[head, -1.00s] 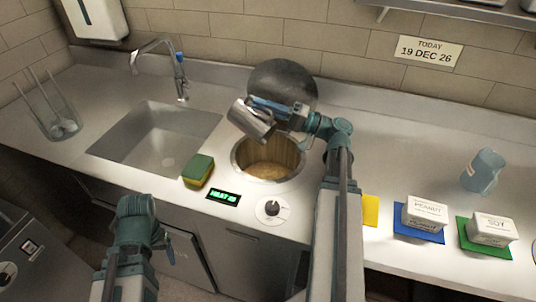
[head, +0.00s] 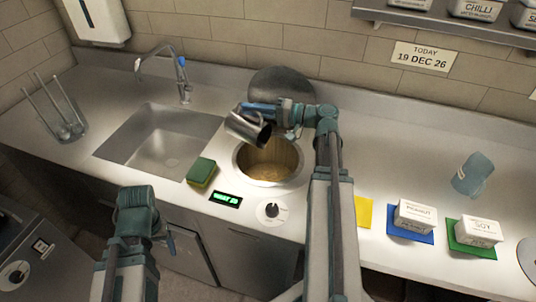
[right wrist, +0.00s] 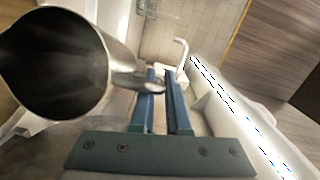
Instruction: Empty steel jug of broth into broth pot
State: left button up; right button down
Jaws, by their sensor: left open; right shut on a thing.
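The steel jug (head: 247,128) is tilted with its mouth down over the left side of the broth pot (head: 268,162), a round well set in the counter with brownish contents. My right gripper (head: 262,108) is shut on the jug's handle. In the right wrist view the jug (right wrist: 58,62) shows its mouth and a dark inside with no broth that I can make out; the fingers of my right gripper (right wrist: 160,88) close on its handle. My left gripper (head: 145,232) is open and empty, low in front of the counter, away from the pot.
A sponge (head: 201,172), a green display (head: 226,198) and a knob (head: 272,211) lie around the pot's front left. The sink (head: 160,145) is left. A round steel lid (head: 283,85) leans behind.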

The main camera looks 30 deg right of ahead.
aim_at(237, 111)
jog(key=w+g+p, duration=0.1)
jog(key=w+p, duration=0.1)
jog(key=w+a+g+h+p, duration=0.1)
jog(key=w+p, duration=0.1)
jog(key=w+a+m+h+p, duration=0.1)
jog(key=p, duration=0.1)
jog(key=shift+w+a+g, duration=0.1)
jog(key=shift+w+g, duration=0.3)
jog(key=w+a+f+m+g+h+p, duration=0.3)
jog(key=w+f+g+h+p, duration=0.3)
jog(key=w+g, duration=0.4)
jog(key=shift+w+a+f+g, duration=0.35)
jog(key=shift+a+g, duration=0.35)
jog(key=shift+g, duration=0.4)
jog(key=shift+s, duration=0.15)
